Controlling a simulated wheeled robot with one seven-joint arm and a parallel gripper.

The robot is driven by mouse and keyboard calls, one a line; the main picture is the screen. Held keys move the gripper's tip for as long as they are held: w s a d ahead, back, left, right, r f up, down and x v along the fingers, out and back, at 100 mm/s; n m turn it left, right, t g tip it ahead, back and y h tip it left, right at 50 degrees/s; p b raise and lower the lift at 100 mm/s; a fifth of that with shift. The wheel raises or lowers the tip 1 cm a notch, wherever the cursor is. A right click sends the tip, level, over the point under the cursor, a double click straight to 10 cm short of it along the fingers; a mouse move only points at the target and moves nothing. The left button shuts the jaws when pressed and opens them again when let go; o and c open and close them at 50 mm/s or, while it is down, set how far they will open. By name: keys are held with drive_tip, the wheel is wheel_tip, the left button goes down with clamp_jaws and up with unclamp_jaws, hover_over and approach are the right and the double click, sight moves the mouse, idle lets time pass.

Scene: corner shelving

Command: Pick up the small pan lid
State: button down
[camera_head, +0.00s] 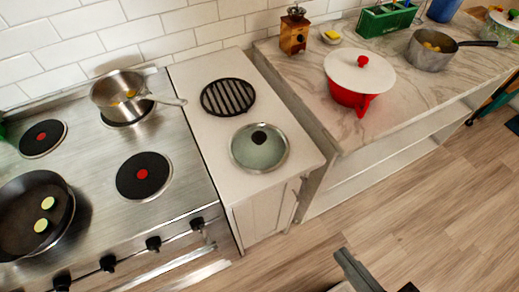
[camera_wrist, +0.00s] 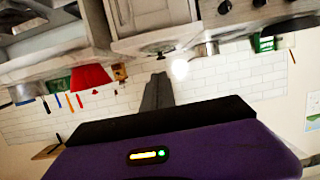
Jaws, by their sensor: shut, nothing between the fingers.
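The small pan lid (camera_head: 270,156) is a round glass lid with a metal rim and a black knob. It lies flat on the white counter (camera_head: 208,150) between the stove and the marble counter, in the head view. My gripper (camera_head: 345,257) shows only in part at the bottom edge, over the floor, to the right of and apart from the lid. In the wrist view, my gripper (camera_wrist: 158,80) has its fingers together with nothing between them.
A black trivet (camera_head: 228,97) lies behind the lid. The stove (camera_head: 105,195) on the left bears a saucepan (camera_head: 120,92) and a frying pan (camera_head: 30,205) with green slices. A red pot (camera_head: 350,97) stands on the marble counter. The floor in front is clear.

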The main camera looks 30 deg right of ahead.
drive_tip(key=c, duration=2.1)
unclamp_jaws()
drive_tip(key=o, duration=0.3)
drive_tip(key=shift+w+a, duration=0.1)
drive_tip(key=o, duration=1)
drive_tip(key=w+a+r+n+t+y, duration=0.1)
drive_tip(key=w+a+r+t, duration=0.1)
drive_tip(key=w, duration=0.6)
drive_tip(key=shift+w+r+n+t+y, duration=0.3)
drive_tip(key=shift+w+r+y, duration=0.1)
drive_tip(key=shift+r, duration=0.2)
drive_tip(key=m+g+h, duration=0.2)
drive_tip(key=h, duration=0.1)
hover_over(260, 140)
drive_tip(key=s+a, duration=0.4)
drive_tip(key=d+f+g, duration=0.1)
drive_tip(key=s+d+f+m+h, duration=0.1)
drive_tip(key=f+g+b, duration=0.1)
drive_tip(key=f, duration=0.1)
drive_tip(key=shift+s+d+f+m+g+h, duration=0.1)
drive_tip(key=shift+s+d+m+g+h, duration=0.05)
drive_tip(key=shift+d+m+g+h, duration=0.2)
drive_tip(key=shift+d+f, duration=0.2)
drive_tip(key=shift+f, duration=0.05)
drive_tip(key=shift+m, duration=0.25)
drive_tip(key=shift+p+x, duration=0.9)
drive_tip(key=shift+x, duration=2.85)
